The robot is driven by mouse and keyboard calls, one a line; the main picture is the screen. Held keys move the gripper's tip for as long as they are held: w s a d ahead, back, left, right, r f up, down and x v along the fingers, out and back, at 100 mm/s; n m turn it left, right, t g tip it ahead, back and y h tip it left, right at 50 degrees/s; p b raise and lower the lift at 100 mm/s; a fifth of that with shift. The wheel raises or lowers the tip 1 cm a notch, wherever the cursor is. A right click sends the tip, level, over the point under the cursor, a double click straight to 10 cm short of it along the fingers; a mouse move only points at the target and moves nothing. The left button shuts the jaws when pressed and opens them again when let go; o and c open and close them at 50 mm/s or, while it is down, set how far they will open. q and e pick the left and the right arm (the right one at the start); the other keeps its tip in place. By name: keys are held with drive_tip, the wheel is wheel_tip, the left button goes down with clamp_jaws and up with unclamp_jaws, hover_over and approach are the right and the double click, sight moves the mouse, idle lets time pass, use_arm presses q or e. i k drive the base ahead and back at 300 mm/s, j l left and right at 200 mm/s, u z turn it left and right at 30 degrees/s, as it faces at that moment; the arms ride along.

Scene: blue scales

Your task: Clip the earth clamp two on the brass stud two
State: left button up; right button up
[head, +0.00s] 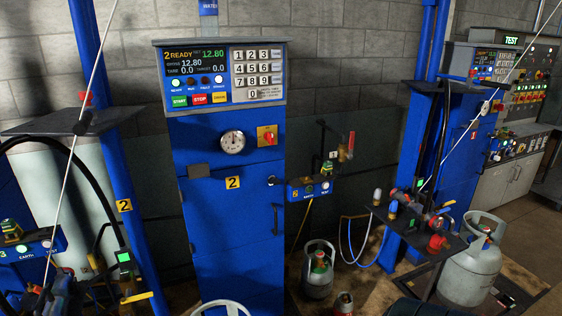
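A small blue box (310,188) with lamps and lettering that looks like "EARTH" and "TEST" is on the right side of the blue cabinet marked 2 (228,226). A small yellow and dark piece (308,180) sits at the top of this box; I cannot tell whether it is earth clamp two. A yellowish cable (301,222) hangs below the box. I cannot pick out brass stud two at this size. Neither of my grippers can be made out in the head view.
A similar blue box (35,248) is at the far left. A grey gas cylinder (318,272) stands right of the cabinet, and a larger one (472,270) stands at the right near a small dark shelf with valves (425,228). Hoses hang between the cabinet and that shelf.

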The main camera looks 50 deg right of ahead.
sight(328, 167)
drive_tip(key=k+l+u, duration=0.1)
drive_tip(key=l, duration=0.4)
drive_tip(key=k+l+u, duration=0.15)
drive_tip(key=k+l, duration=0.15)
drive_tip(key=l, duration=0.25)
drive_tip(key=k+l+u, duration=0.1)
drive_tip(key=l, duration=0.35)
drive_tip(key=k+l+u, duration=0.15)
drive_tip(key=k+l, duration=0.2)
drive_tip(key=k+l+u, duration=0.1)
drive_tip(key=k+l, duration=0.2)
drive_tip(key=l, duration=0.25)
drive_tip(key=k+l, duration=0.2)
drive_tip(key=l, duration=0.15)
drive_tip(key=k+l, duration=0.2)
drive_tip(key=l, duration=0.15)
drive_tip(key=k+l, duration=0.2)
drive_tip(key=l, duration=0.15)
